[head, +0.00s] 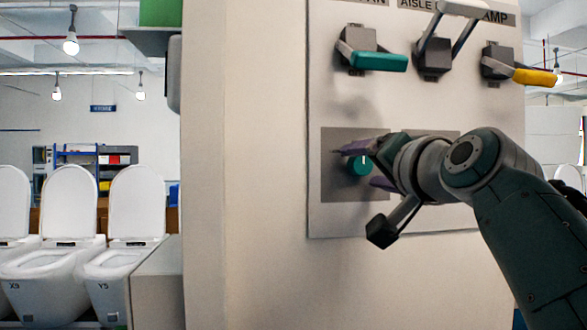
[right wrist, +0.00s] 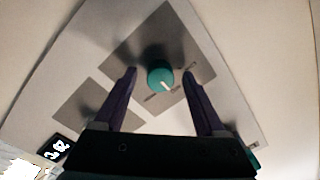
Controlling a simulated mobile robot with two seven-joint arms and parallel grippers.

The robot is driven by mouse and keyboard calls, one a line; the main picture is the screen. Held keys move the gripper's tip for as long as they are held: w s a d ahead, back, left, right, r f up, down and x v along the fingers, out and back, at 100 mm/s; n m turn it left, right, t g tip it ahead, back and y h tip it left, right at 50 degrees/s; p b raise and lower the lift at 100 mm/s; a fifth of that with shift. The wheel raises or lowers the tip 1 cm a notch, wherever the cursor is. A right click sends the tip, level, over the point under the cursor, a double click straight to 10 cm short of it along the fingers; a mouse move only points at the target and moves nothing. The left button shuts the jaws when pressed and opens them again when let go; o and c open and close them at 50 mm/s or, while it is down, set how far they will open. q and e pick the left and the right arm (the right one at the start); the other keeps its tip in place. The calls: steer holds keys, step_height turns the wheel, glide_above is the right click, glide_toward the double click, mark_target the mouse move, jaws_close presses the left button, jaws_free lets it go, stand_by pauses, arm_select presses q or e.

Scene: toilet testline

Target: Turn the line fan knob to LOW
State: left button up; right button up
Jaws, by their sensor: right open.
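The fan knob (head: 360,165) is a round teal knob on a grey plate (head: 340,190) low on the white wall panel. In the right wrist view the knob (right wrist: 160,75) has a pale pointer mark aimed down and slightly right, toward small printed labels too blurred to read. My right gripper (head: 362,168) is at the plate; its two purple fingers (right wrist: 158,80) stand open on either side of the knob, with gaps on both sides. The gripper partly hides the plate in the head view. My left gripper is not in view.
A second grey plate (right wrist: 84,110) lies beside the knob's plate. Several white toilets (head: 62,260) stand at left, away from the panel.

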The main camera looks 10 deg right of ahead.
jaws_close()
stand_by(0.4)
steer(key=shift+n, duration=0.3)
steer(key=n, duration=0.5)
steer(key=shift+p, duration=0.4)
steer(key=n+p, duration=0.1)
steer(key=n, duration=0.3)
steer(key=shift+g, duration=0.3)
steer(key=shift+n, duration=1.2)
jaws_free()
